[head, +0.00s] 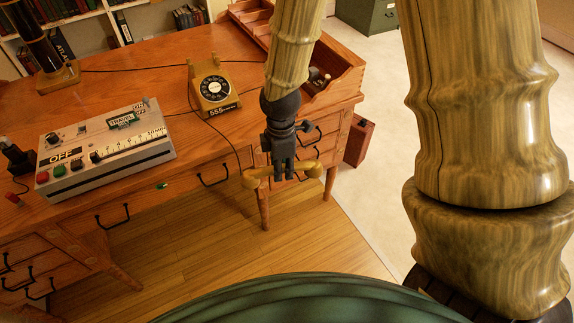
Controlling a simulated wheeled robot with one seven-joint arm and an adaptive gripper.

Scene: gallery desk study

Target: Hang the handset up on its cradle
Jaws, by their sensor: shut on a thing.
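The handset (256,173) is mustard yellow and roughly level. My gripper (283,172) is shut on its middle, with an end of the handset showing on each side of the fingers. In the head view the handset appears in front of the desk's front edge, lower right of the telephone. The mustard telephone (213,88) with a black rotary dial stands on the desk. Its cradle (203,60) at the top is empty. A dark cord (232,146) runs from near the phone over the desk edge to the handset.
The wooden desk (160,75) holds a grey control box (105,150) left of the phone and a wooden organizer (343,75) right of it. A lamp base (58,78) stands at the back left. Desk surface around the phone is mostly clear.

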